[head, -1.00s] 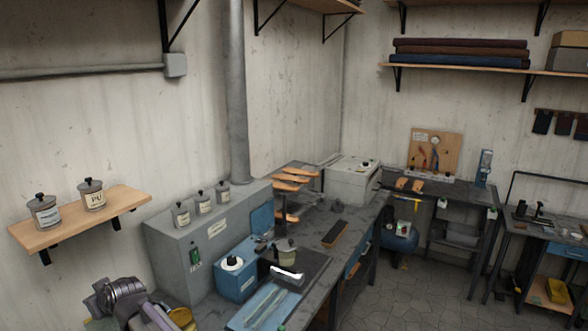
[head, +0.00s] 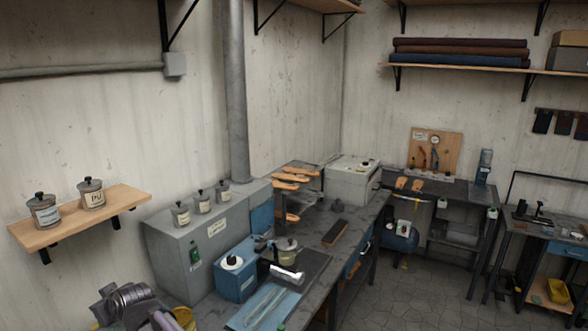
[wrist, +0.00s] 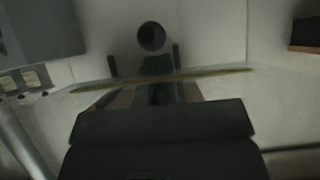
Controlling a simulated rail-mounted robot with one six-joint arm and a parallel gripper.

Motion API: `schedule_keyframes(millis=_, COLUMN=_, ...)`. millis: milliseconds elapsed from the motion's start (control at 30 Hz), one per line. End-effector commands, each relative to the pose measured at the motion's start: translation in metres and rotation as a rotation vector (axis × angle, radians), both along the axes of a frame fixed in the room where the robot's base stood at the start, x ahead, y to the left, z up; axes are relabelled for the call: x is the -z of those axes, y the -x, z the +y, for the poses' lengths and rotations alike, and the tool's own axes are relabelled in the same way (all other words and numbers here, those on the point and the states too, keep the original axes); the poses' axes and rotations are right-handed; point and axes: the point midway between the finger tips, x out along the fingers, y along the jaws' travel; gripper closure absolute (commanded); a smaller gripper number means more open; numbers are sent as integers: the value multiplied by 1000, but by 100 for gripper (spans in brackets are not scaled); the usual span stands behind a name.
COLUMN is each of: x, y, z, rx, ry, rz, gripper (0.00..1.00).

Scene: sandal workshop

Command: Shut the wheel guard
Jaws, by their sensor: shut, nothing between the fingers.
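My gripper (wrist: 158,92) shows in the wrist view as a wide dark body at the bottom with short, dim fingers beyond it. It is shut and empty. A thin curved plate with a yellowish edge (wrist: 225,72) crosses the view just beyond the fingers; it may be the wheel guard, but I cannot be sure. I cannot tell whether it touches the fingers. In the head view my arm stands at the bottom left, with a yellow part (head: 187,316) partly hidden beside it. Whether the guard is open cannot be told.
A grey cabinet (head: 210,258) with jars stands right of my arm. A blue box (head: 236,281) and a blue tray (head: 262,308) lie on the bench beyond. A wooden shelf (head: 120,202) with two jars is on the wall above my arm. The wrist view is dim.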

Motion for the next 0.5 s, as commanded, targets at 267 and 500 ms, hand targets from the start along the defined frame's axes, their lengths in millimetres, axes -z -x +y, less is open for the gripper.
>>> schedule_keyframes(millis=267, x=1, y=6, z=-10, rx=0, ry=1, rz=-1, gripper=100)
schedule_keyframes(millis=500, x=1, y=10, z=-18, rx=0, ry=0, rz=-2, gripper=100)
